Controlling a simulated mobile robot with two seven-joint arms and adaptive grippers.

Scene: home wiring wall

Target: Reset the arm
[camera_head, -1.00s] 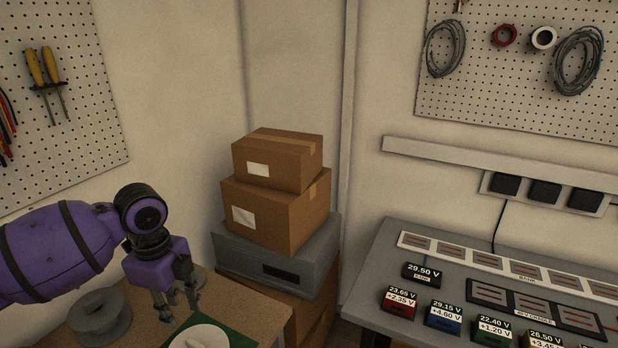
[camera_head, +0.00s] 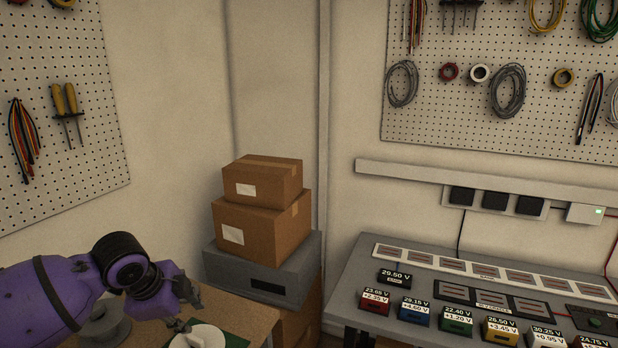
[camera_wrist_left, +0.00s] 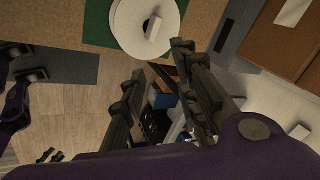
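My left arm comes in from the lower left of the head view, purple with dark joints. Its gripper (camera_head: 190,312) is above the wooden table, close to a round white dish-like object (camera_head: 204,337) on a green mat (camera_head: 236,341). In the left wrist view the two dark fingers of this gripper (camera_wrist_left: 158,70) are spread apart with nothing between them. The white object (camera_wrist_left: 128,28) lies beyond the fingertips there. I cannot tell the exact height of the gripper over it.
A grey spool (camera_head: 108,326) stands beside my left arm. Stacked cardboard boxes (camera_head: 262,233) on a grey case (camera_head: 262,272) stand behind the table. A grey bench (camera_head: 360,262) at right carries several coloured voltage blocks. Pegboards with tools hang on both walls.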

